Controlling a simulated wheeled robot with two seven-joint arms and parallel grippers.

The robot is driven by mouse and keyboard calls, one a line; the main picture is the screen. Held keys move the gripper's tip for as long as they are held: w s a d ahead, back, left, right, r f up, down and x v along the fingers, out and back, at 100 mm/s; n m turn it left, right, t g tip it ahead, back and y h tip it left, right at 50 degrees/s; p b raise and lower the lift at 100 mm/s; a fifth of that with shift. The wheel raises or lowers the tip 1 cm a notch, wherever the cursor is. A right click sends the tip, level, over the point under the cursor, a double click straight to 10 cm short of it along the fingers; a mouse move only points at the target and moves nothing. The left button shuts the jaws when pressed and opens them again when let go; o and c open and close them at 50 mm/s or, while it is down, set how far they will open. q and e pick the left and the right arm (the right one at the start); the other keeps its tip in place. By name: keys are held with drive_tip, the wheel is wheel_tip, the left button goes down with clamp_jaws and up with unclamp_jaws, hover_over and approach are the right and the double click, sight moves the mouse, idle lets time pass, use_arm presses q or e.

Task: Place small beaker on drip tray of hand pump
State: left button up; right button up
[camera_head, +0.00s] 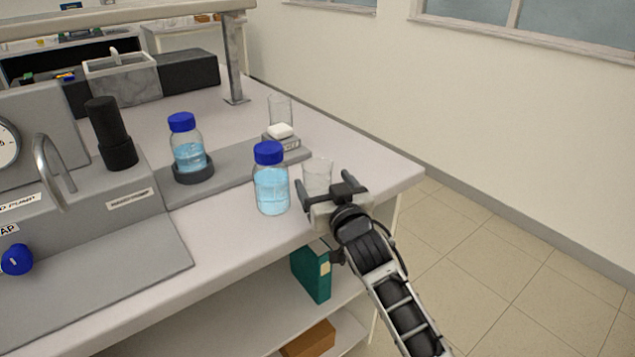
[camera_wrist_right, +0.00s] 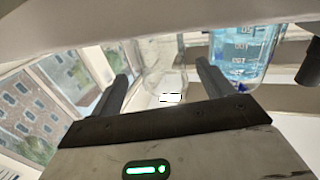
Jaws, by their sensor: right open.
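A small clear glass beaker (camera_head: 318,171) stands upright near the right end of the bench. My right gripper (camera_head: 325,188) is open just in front of it. In the right wrist view the beaker (camera_wrist_right: 160,52) shows between the two spread fingers (camera_wrist_right: 164,80); I cannot tell whether they touch it. The hand pump (camera_head: 80,195) is a grey housing with a curved metal spout at the left. A flat grey plate (camera_head: 110,275), which looks like its drip tray, lies in front of it and is empty. My left gripper is out of view.
A blue-capped bottle of blue liquid (camera_head: 271,190) stands close left of the beaker. Another bottle (camera_head: 187,150) sits in a dark ring holder. A second beaker (camera_head: 280,108) stands behind a small scale-like block (camera_head: 282,140). The bench edge (camera_head: 400,185) is close at right.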

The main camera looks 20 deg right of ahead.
sight(322, 182)
drive_tip(key=shift+w+a, duration=0.15)
drive_tip(key=shift+w, duration=0.8)
drive_tip(key=shift+w+a, duration=0.1)
drive_tip(key=shift+w, duration=0.85)
drive_tip(key=c, duration=1.2)
drive_tip(key=shift+o, duration=0.2)
